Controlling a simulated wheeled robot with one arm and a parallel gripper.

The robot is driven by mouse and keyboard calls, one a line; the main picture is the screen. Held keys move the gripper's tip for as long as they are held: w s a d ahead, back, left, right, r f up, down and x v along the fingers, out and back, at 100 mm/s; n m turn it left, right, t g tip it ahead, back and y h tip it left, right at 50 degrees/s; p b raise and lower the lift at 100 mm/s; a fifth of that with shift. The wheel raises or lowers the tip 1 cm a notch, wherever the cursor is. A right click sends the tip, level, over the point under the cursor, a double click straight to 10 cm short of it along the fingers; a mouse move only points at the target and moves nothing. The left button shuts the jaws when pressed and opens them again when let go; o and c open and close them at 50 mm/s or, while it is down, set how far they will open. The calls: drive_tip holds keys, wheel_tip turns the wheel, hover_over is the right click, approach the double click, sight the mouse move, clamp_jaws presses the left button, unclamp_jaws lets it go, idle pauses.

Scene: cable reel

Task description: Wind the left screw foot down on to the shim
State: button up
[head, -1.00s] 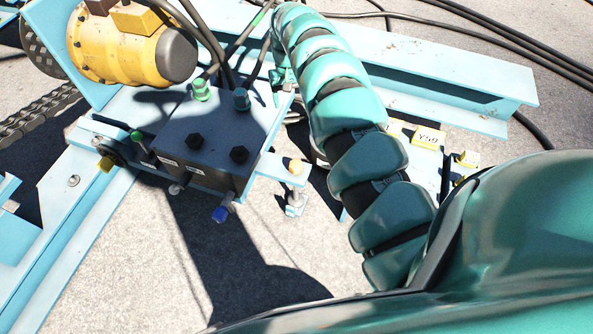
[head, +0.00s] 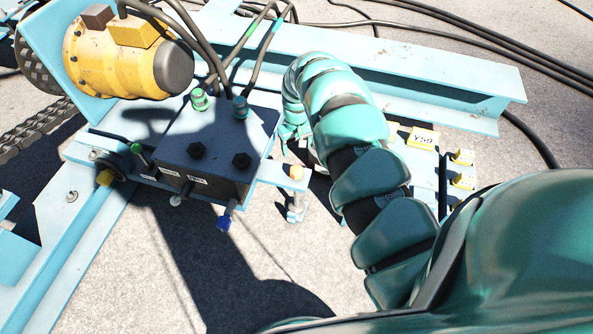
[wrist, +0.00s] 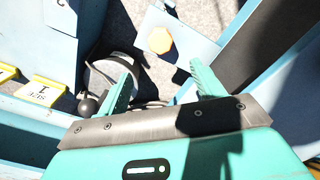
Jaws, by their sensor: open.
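An orange hex screw head (head: 296,173) sits on a light blue bracket arm (head: 275,177) beside the valve block. Its threaded foot (head: 296,214) stands below, close to the ground. I cannot make out a shim under it. The wrist view also shows the orange hex head (wrist: 160,40) on the pale blue plate, beyond my fingertips. My gripper (wrist: 163,80) is open and empty, with its two teal fingers apart and the head ahead of the gap. In the head view my gripper (head: 293,133) is partly hidden by my arm, beyond the bracket.
The dark valve block (head: 215,150) with bolts and hoses stands left of the bracket. A blue beam (head: 440,85) lies behind. Yellow tags (head: 422,138) are at right. A black ball-knob lever (wrist: 88,106) and a pale round part (wrist: 112,74) are near my left finger.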

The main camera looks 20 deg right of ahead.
sight(296, 170)
wheel_tip(296, 170, down, 11)
drive_tip(key=shift+f+b, duration=0.15)
drive_tip(key=shift+b, duration=1)
drive_tip(key=shift+f+b, duration=0.95)
drive_tip(key=shift+f, duration=0.7)
drive_tip(key=shift+c, duration=0.5)
drive_tip(key=c, duration=0.8)
drive_tip(key=shift+m, duration=0.3)
drive_tip(key=m, duration=0.5)
drive_tip(key=shift+s+a+m, duration=0.1)
drive_tip(key=shift+m, duration=0.2)
drive_tip(key=m+b, duration=0.1)
drive_tip(key=m, duration=0.4)
drive_tip(key=shift+m, duration=0.4)
